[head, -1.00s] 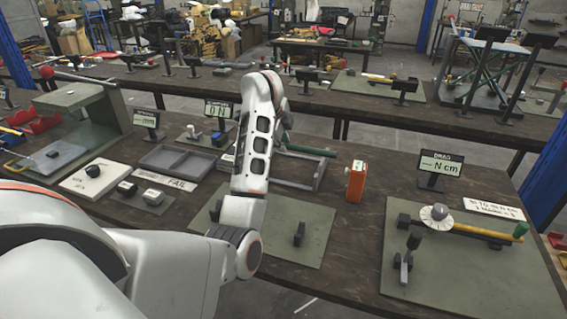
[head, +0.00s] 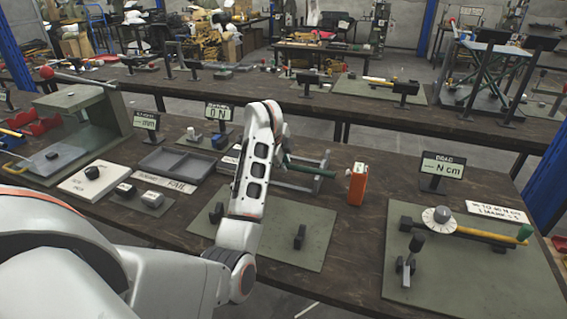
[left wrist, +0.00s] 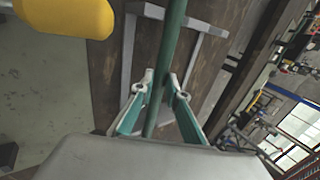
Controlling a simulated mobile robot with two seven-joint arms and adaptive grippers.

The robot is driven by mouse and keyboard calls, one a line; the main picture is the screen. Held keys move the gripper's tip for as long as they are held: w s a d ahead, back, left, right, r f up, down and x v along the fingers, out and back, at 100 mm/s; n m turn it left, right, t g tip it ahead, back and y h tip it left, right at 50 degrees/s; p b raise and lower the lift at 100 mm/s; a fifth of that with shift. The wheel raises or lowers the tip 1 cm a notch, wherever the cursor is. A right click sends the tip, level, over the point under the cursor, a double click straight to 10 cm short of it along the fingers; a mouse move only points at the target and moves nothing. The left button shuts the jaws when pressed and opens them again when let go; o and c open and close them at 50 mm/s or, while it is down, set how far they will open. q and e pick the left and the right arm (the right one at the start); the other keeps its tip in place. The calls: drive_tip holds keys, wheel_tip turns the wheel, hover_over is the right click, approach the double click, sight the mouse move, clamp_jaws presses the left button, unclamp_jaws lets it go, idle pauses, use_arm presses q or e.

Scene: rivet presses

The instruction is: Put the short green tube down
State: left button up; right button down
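The short green tube (head: 312,170) extends to the right from behind my left forearm, over a grey metal frame (head: 298,187) on the table. In the left wrist view the tube (left wrist: 172,35) runs up from between the two fingers of my left gripper (left wrist: 160,82), which close on it from both sides. The grey frame (left wrist: 128,60) shows behind the tube there. I cannot tell whether the tube touches the frame. My right gripper is not in view.
An orange box (head: 357,185) stands just right of the frame. A green-grey plate (head: 300,225) with dark upright blocks is in front. The DRAG display (head: 441,170) stands to the right. A yellow object (left wrist: 68,14) shows close in the wrist view.

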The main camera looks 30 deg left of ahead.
use_arm(q)
drive_tip(key=o, duration=0.4)
drive_tip(key=shift+r, duration=0.25)
drive_tip(key=p+v, duration=0.3)
drive_tip(key=v, duration=0.8)
drive_tip(key=shift+s+r, duration=0.3)
